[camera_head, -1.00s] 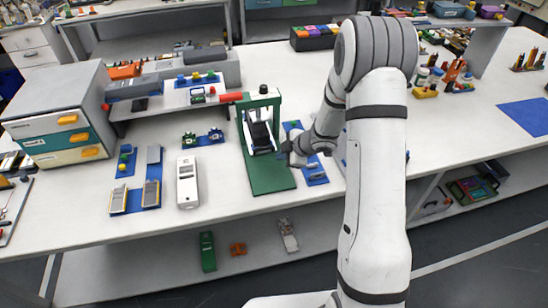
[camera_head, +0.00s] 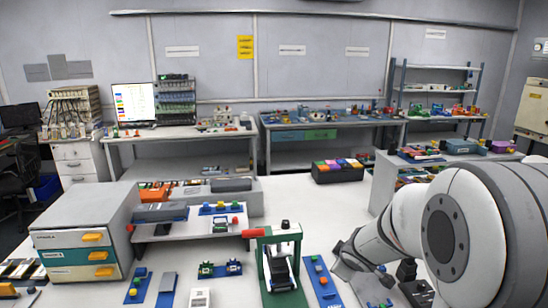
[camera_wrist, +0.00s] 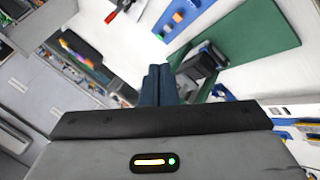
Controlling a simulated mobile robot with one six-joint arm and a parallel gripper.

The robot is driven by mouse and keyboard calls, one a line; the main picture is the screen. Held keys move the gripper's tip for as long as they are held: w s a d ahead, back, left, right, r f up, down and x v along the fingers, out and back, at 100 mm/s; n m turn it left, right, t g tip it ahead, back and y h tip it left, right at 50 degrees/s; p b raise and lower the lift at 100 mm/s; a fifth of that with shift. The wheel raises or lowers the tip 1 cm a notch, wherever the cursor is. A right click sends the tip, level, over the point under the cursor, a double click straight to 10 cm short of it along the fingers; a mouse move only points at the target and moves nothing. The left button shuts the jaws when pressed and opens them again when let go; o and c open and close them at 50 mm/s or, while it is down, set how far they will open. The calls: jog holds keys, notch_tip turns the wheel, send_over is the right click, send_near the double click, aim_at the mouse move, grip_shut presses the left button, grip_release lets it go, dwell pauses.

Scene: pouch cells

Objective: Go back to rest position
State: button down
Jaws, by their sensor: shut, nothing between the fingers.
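My gripper (camera_wrist: 157,84) shows in the wrist view with its two dark fingers together and nothing between them. It points over the bench, with the green press base (camera_wrist: 262,45) to the right of the fingers. In the head view my arm fills the lower right, bent over the white bench, and the fingers cannot be made out clearly. The green press (camera_head: 281,262) with its red handle stands to the left of the arm, apart from it.
A drawer cabinet (camera_head: 85,240) stands at the left of the bench. A blue strip with small parts (camera_head: 320,281) lies between press and arm. A black box of coloured blocks (camera_head: 338,172) is behind. The bench middle behind the press is clear.

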jog(key=s+d+r+m+g+h, duration=0.2)
jog(key=s+r+m, duration=0.4)
jog(key=s, duration=0.5)
jog(key=s+a+m+g+y, duration=0.1)
jog(key=s+a+m, duration=0.1)
jog(key=s, duration=0.5)
jog(key=s+a+r+m+g+y, duration=0.1)
jog(key=s+a, duration=0.3)
jog(key=s, duration=0.4)
jog(key=shift+s+m+g+y, duration=0.25)
jog(key=shift+m+g+y, duration=0.15)
jog(key=shift+m+g, duration=0.15)
